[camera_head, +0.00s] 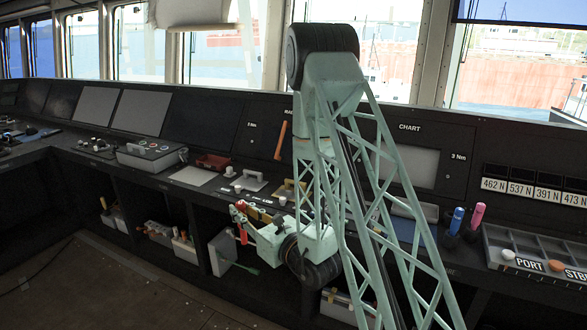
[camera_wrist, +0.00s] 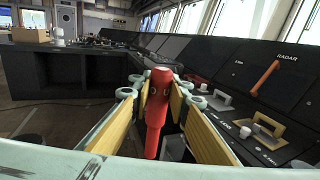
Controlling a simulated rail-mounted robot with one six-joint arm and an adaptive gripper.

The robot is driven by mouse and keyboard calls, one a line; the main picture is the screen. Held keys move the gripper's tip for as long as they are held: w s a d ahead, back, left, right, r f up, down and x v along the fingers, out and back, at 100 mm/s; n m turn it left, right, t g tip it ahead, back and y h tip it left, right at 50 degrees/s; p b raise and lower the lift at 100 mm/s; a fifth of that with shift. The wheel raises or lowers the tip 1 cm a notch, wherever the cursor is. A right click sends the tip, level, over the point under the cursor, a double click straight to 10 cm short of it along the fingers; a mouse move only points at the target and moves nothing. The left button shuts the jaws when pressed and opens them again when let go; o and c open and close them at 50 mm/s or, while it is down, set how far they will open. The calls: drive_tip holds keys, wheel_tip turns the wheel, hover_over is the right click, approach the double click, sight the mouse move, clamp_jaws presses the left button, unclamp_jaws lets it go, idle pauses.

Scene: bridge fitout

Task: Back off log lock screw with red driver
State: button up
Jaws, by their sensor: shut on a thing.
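The red driver (camera_wrist: 155,122) stands between the yellow-padded fingers of my gripper (camera_wrist: 160,92) in the wrist view, its rounded red top up. My gripper is shut on it. In the head view my gripper (camera_head: 241,210) is low in front of the console edge, and part of the red driver (camera_head: 243,234) shows below the fingers. The driver's tip is hidden in the wrist view. I cannot make out the log lock screw in either view; small fittings on the desk are too small to tell apart.
A grey-handled plate (camera_head: 243,182) and a yellow-handled plate (camera_wrist: 267,130) lie on the desk beside my gripper. A red tray (camera_head: 212,162) lies behind. Blue (camera_head: 457,220) and pink (camera_head: 477,215) drivers stand right. Bins (camera_head: 222,252) fill shelves below; the floor at left is clear.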

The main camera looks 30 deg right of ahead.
drive_tip(key=w+d+y+p, duration=0.1)
drive_tip(key=w+d, duration=0.9)
drive_tip(key=d, duration=0.4)
drive_tip(key=w+d+n+y+p, duration=0.1)
drive_tip(key=w+d, duration=1)
drive_tip(key=d, duration=0.4)
drive_tip(key=shift+w+g, duration=0.2)
drive_tip(key=shift+g, duration=0.2)
drive_tip(key=shift+d, duration=0.1)
wheel_tip(320, 180, down, 6)
drive_tip(key=b, duration=0.4)
drive_tip(key=shift+f, duration=0.15)
